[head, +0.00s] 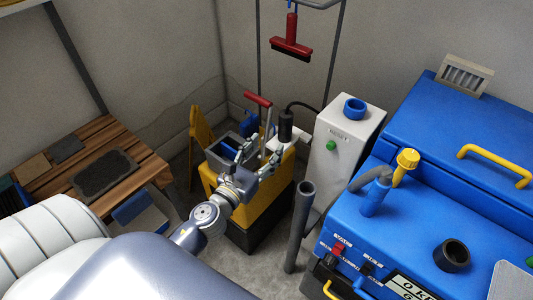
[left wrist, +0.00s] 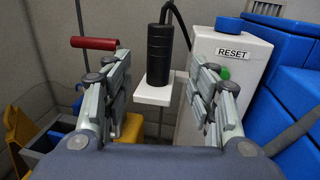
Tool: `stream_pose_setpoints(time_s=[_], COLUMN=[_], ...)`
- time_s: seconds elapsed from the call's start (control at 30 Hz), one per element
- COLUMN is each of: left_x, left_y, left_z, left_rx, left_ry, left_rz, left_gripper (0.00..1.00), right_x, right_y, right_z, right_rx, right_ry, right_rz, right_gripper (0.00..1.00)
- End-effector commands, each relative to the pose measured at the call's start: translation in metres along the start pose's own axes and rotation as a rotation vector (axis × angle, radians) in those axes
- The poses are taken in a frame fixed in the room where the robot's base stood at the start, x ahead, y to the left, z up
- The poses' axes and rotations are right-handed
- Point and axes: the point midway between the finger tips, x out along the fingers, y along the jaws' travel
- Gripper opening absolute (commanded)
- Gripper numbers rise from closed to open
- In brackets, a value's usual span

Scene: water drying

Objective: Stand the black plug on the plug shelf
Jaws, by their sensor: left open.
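The black plug (head: 286,126) is a dark ribbed cylinder with a black cable from its top. In the left wrist view the plug (left wrist: 160,54) stands upright, its base appearing to rest on the small white plug shelf (left wrist: 153,96), which juts from the white RESET box. The shelf (head: 300,134) is partly hidden in the head view. My left gripper (head: 259,150) is open, with its fingers pointing toward the plug. In the left wrist view its fingers (left wrist: 160,72) frame the plug on both sides, with gaps and nothing held. My right gripper is not in view.
The white RESET box (head: 338,145) with a green button stands right of the plug. A yellow bucket cart (head: 230,180) with a red handle (head: 258,99) is under my left gripper. A blue machine (head: 400,215) fills the right. A wooden bench (head: 125,145) is at left.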

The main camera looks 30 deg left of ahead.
Motion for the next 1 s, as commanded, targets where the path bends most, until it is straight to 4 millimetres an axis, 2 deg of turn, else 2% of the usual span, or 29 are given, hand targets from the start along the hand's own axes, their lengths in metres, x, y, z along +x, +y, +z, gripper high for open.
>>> stream_pose_setpoints(time_s=[0.2, 0.33, 0.4, 0.47, 0.57, 0.6, 0.67, 0.7, 0.77, 0.8, 0.87, 0.9, 0.97, 1.0], left_x=[0.002, 0.001, 0.001, 0.001, -0.004, -0.010, -0.022, -0.032, -0.052, -0.068, -0.094, -0.114, -0.147, -0.170], left_y=[0.002, 0.002, 0.003, 0.005, 0.010, 0.011, 0.013, 0.013, 0.012, 0.011, 0.008, 0.005, 0.001, -0.002], left_z=[0.000, -0.001, -0.011, -0.032, -0.091, -0.122, -0.171, -0.204, -0.251, -0.281, -0.324, -0.352, -0.390, -0.413], left_rx=[0.000, -0.005, -0.039, -0.111, -0.330, -0.446, -0.637, -0.765, -0.953, -1.075, -1.251, -1.363, -1.525, -1.625], left_ry=[-0.001, 0.002, 0.021, 0.059, 0.168, 0.222, 0.306, 0.359, 0.430, 0.472, 0.526, 0.555, 0.586, 0.596], left_rz=[-0.001, 0.000, 0.004, 0.015, 0.059, 0.091, 0.157, 0.211, 0.304, 0.375, 0.496, 0.584, 0.731, 0.838], left_gripper=[0.53, 0.53, 0.53, 0.53, 0.53, 0.53, 0.53, 0.53, 0.53, 0.53, 0.53, 0.53, 0.53, 0.53], right_x=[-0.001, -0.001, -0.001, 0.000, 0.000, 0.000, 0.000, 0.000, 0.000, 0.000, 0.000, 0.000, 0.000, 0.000], right_y=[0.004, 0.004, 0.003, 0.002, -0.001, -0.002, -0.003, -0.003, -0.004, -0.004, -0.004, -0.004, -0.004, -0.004], right_z=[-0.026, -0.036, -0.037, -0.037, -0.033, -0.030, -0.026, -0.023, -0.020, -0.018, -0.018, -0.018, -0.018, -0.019], right_rx=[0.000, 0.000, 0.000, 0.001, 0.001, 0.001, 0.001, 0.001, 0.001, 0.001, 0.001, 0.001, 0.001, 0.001], right_ry=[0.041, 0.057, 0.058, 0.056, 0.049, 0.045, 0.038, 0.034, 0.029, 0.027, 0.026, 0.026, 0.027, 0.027], right_rz=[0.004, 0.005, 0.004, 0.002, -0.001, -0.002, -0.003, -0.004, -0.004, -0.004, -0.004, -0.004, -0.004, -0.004], right_gripper=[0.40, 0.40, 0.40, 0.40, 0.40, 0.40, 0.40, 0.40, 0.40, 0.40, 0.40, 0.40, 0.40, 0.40])
